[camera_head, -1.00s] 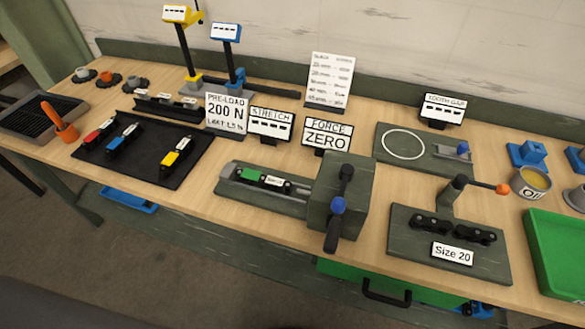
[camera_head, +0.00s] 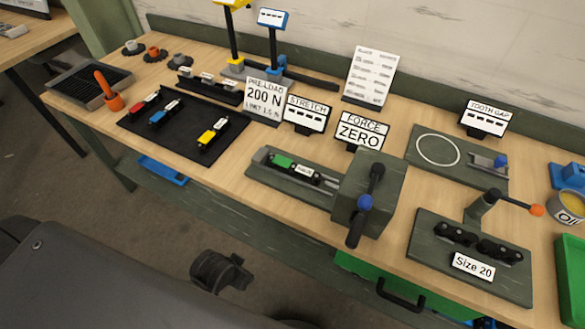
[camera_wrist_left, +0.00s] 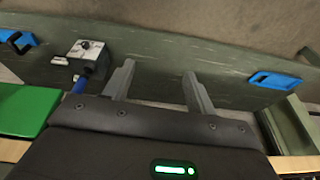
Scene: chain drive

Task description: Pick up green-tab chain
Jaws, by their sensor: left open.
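The green-tab chain (camera_head: 283,162) lies in the long grey channel (camera_head: 262,176) of the stretch fixture in the head view. It has a green tab at its left end and a small white label beside it. The fixture's block (camera_head: 372,185) with a blue-knobbed lever stands at its right end. My left gripper (camera_wrist_left: 156,78) shows in the left wrist view with its two fingers apart and nothing between them. It is over the bench's front side, away from the chain. The chain does not show in the wrist view. My right gripper is not in view.
A black tray (camera_head: 185,130) holds red, blue and yellow-tab chains on the left. STRETCH (camera_head: 306,113) and FORCE ZERO (camera_head: 361,130) signs stand behind the fixture. The bench is clear just left of the fixture.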

